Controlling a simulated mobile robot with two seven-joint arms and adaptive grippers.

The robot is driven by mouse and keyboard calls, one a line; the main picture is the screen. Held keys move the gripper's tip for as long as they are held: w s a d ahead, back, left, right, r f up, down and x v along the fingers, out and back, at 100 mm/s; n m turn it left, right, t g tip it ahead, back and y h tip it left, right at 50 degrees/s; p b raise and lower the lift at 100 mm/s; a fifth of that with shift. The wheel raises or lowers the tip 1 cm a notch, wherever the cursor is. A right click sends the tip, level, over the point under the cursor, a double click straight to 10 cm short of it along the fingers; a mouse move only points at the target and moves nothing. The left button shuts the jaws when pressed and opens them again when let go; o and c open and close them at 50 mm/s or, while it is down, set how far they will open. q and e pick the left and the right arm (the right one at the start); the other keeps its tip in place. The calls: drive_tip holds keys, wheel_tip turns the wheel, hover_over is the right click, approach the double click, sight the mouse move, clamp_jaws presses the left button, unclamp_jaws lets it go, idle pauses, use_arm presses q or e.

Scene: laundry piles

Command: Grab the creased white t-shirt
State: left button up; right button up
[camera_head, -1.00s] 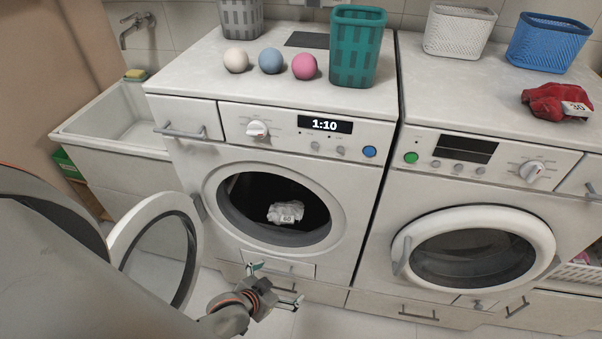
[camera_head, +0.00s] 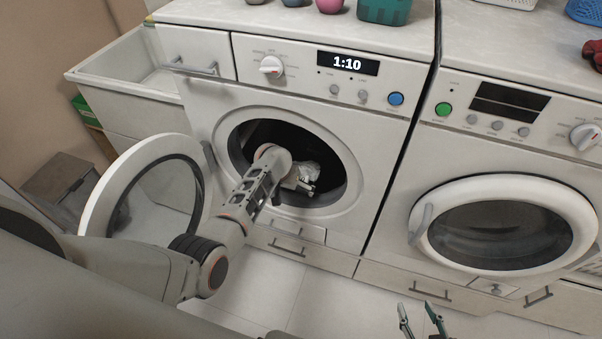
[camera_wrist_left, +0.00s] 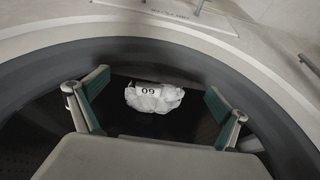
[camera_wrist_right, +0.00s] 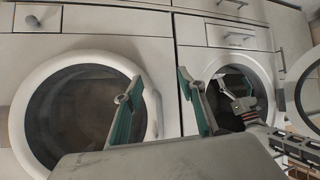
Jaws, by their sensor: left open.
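The creased white t-shirt (camera_head: 309,171) lies bunched inside the dark drum of the left washing machine (camera_head: 215,130), whose round door is open.
The open door (camera_head: 97,205) stands left of the opening, close to my left arm. The right machine's door (camera_head: 573,215) is shut. A sink (camera_head: 78,78) is at the left. A teal basket (camera_head: 385,10) and balls stand on top. The floor before the machines is clear.

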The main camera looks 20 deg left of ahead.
use_arm(q)
drive_tip(key=w+b, duration=0.1)
drive_tip(key=w, duration=0.2)
drive_tip(key=w+b, duration=0.1)
drive_tip(key=w, duration=0.1)
drive_tip(key=shift+w+f+b, duration=0.1)
drive_tip(key=shift+f+b, duration=0.25)
drive_tip(key=w+b, duration=0.2)
drive_tip(key=w, duration=0.1)
drive_tip(key=shift+d, duration=0.1)
drive_tip(key=shift+w+r+b, duration=0.1)
drive_tip(key=shift+w+b, duration=0.3)
drive_tip(key=shift+w, duration=0.25)
drive_tip(key=shift+w+r, duration=0.1)
drive_tip(key=shift+w, duration=0.2)
drive_tip(key=b+x, duration=0.3)
drive_tip(key=x, duration=0.1)
drive_tip(key=shift+f+b, duration=0.3)
drive_tip(key=shift+b, duration=0.05)
drive_tip(key=shift+w+f, duration=0.15)
drive_tip(key=shift+f, duration=0.1)
drive_tip(key=shift+w+b, duration=0.2)
drive_tip(key=shift+b, duration=0.1)
drive_tip(key=shift+r, duration=0.2)
drive_tip(key=c, duration=1)
drive_tip(key=shift+c, duration=0.5)
drive_tip(key=shift+r, duration=0.1)
use_arm(e)
wheel_tip(320, 180, down, 8)
drive_tip(key=d, duration=0.1)
